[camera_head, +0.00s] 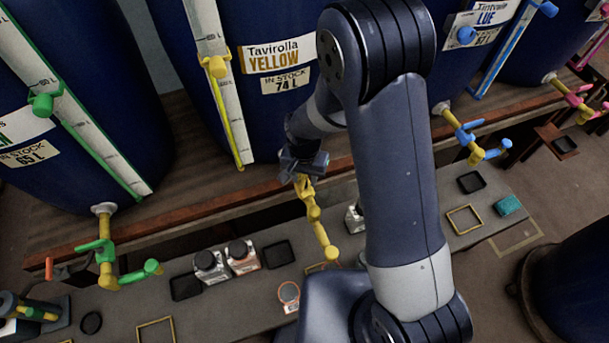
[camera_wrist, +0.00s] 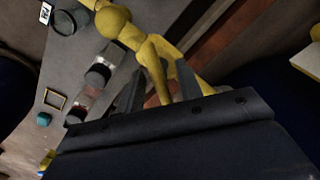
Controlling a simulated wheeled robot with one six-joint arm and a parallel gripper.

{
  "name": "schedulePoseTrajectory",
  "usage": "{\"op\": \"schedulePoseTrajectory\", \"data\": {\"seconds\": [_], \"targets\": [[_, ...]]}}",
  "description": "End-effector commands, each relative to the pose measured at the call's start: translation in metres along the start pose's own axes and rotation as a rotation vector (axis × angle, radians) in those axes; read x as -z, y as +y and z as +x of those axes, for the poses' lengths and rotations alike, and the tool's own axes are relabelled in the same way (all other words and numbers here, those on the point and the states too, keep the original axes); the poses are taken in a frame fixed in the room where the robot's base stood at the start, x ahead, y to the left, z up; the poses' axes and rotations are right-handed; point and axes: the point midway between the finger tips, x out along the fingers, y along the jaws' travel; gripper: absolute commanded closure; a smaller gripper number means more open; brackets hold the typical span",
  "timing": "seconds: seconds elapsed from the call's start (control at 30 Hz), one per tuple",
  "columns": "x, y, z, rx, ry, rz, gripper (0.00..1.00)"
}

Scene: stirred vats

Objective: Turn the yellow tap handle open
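The yellow tap (camera_head: 314,208) sits low in front of the blue vat labelled Tavirolla Yellow (camera_head: 252,115). Its long yellow spout ends in a round knob at the lower end. My gripper (camera_head: 303,168) is at the upper end of this tap, by its handle. In the wrist view my gripper (camera_wrist: 158,70) has its two dark fingers apart, with yellow tap parts (camera_wrist: 152,58) between and beyond them. Gaps show beside the yellow part, but I cannot tell whether either finger touches it. My arm hides the tap's right surroundings in the head view.
A green-handled tap (camera_head: 105,255) is at the left, a blue-handled one (camera_head: 468,137) at the right and a pink-handled one (camera_head: 578,100) farther right. A grey bench (camera_head: 225,305) below carries jars (camera_head: 240,256) and dark pads. A wooden ledge (camera_head: 190,215) runs behind.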

Motion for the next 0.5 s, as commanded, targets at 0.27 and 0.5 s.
{"op": "schedulePoseTrajectory", "data": {"seconds": [0.27, 0.5], "targets": [[0.0000, 0.0000, -0.0002, 0.000, 0.000, 0.000, 0.76], [0.0000, 0.0000, -0.0003, 0.000, 0.000, 0.000, 0.96]]}}
